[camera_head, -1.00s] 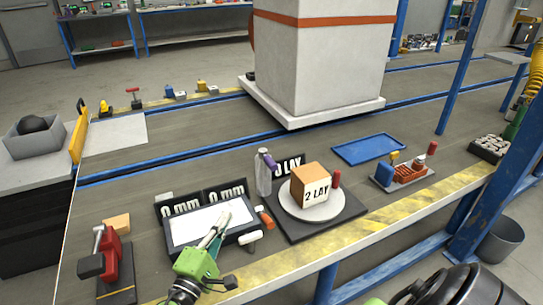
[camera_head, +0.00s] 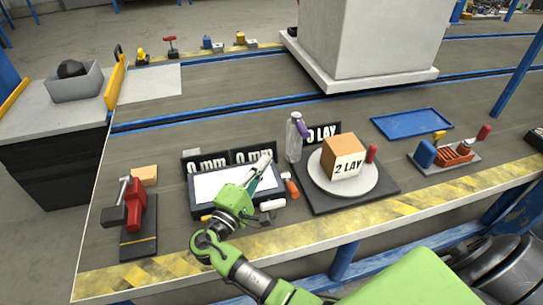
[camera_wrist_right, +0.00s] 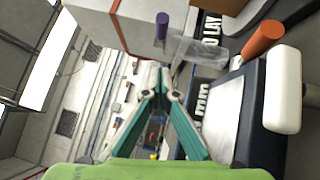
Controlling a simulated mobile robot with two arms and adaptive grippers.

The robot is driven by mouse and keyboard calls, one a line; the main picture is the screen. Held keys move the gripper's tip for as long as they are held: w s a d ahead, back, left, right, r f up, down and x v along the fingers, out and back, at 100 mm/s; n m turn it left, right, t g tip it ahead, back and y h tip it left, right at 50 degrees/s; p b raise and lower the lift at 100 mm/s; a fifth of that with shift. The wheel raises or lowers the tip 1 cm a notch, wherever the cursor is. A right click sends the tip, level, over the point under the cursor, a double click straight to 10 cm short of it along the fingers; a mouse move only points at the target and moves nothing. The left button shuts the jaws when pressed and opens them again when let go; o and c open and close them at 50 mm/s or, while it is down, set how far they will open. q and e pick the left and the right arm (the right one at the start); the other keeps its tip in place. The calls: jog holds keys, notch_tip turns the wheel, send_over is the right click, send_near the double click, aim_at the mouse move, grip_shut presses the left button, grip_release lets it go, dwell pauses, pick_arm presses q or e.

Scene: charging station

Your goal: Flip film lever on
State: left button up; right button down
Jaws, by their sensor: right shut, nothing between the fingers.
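No part is labelled as the film lever. A translucent upright cylinder (camera_head: 292,143) with a purple lever (camera_head: 302,129) stands behind the screen's right corner; the lever also shows in the wrist view (camera_wrist_right: 162,25). An orange handle (camera_head: 291,188) and a white handle (camera_head: 272,206) sit beside the screen panel (camera_head: 222,182); both show in the wrist view, orange (camera_wrist_right: 263,38) and white (camera_wrist_right: 282,90). My right gripper (camera_head: 268,160) is shut and empty over the screen's upper right corner, its tips left of the cylinder, apparently apart from it. My left gripper is out of view.
Right of the cylinder, a turntable (camera_head: 325,181) carries a box marked 2 LAY (camera_head: 343,157), with a red handle (camera_head: 371,153) beside it. A red lever device (camera_head: 137,205) stands at left. A blue tray (camera_head: 411,124) lies behind. The bench behind the screen is mostly clear.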

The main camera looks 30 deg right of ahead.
send_near(297, 129)
jog(key=w+d, duration=0.2)
jog(key=w, duration=0.2)
jog(key=shift+s+d+r, duration=0.2)
jog(key=shift+s+d, duration=0.05)
jog(key=shift+d, duration=0.15)
jog(key=shift+s+d+r, duration=0.25)
jog(key=shift+d, duration=0.2)
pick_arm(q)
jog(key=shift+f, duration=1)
pick_arm(e)
jog(key=shift+s+d, duration=0.1)
jog(key=shift+d, duration=0.4)
pick_arm(q)
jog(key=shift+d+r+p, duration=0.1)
jog(key=shift+p, duration=0.25)
pick_arm(e)
jog(key=shift+r, duration=0.1)
